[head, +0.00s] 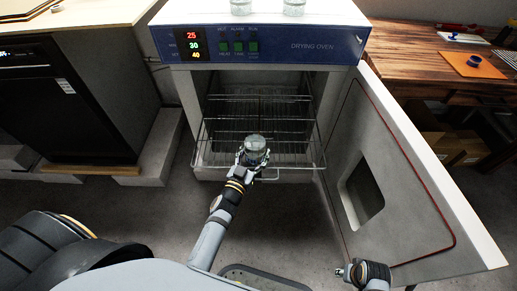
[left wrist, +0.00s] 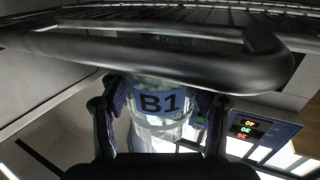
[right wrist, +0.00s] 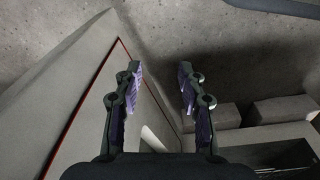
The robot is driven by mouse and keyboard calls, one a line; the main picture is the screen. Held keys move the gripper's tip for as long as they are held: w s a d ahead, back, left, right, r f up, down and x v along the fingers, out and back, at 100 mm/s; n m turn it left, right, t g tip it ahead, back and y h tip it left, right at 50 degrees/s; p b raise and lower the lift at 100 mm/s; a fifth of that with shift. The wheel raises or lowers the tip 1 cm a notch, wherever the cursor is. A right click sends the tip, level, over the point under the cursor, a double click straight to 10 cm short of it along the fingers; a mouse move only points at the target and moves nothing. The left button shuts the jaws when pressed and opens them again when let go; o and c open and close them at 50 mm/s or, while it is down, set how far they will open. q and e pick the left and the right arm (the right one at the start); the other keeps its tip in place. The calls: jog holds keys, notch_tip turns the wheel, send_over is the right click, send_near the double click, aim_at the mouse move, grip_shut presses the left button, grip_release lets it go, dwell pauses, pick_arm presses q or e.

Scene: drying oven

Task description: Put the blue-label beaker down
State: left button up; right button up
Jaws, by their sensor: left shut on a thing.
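The blue-label beaker (head: 256,146) is a clear glass at the front part of the wire rack (head: 262,172) in the open drying oven (head: 265,45). The rack's front bar (left wrist: 150,52) crosses that view and hides one end of the beaker. I cannot tell whether the beaker touches the rack. My right gripper (right wrist: 157,90) is open and empty, low near the oven door.
The oven door (head: 400,175) stands wide open on the right. Two glass vessels (head: 293,7) stand on top of the oven. An upper rack (head: 262,98) is inside. A black cabinet (head: 65,110) is at left and a wooden table (head: 440,60) at right.

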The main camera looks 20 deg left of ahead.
pick_arm(q)
jog(key=w, duration=0.3)
jog(key=shift+w+d+f+b, duration=0.1)
jog(key=shift+d+f+b, duration=0.1)
jog(key=shift+f+b, duration=0.6)
pick_arm(e)
notch_tip(320, 180, up, 6)
jog(key=a, duration=0.1)
jog(key=shift+w, duration=0.15)
jog(key=shift+a, duration=0.15)
pick_arm(q)
jog(key=shift+f, duration=0.1)
jog(key=o, duration=1.2)
pick_arm(e)
jog(key=shift+r, duration=0.25)
pick_arm(q)
jog(key=shift+s, duration=0.3)
jog(key=s, duration=0.4)
jog(key=s+a, duration=0.1)
jog(key=s, duration=0.2)
jog(key=s+p, duration=0.1)
jog(key=s, duration=0.3)
jog(key=shift+s+a, duration=0.2)
jog(key=shift+s, duration=0.1)
pick_arm(e)
jog(key=f, duration=0.2)
jog(key=d+f, duration=0.1)
jog(key=f, duration=0.1)
jog(key=shift+f, duration=0.25)
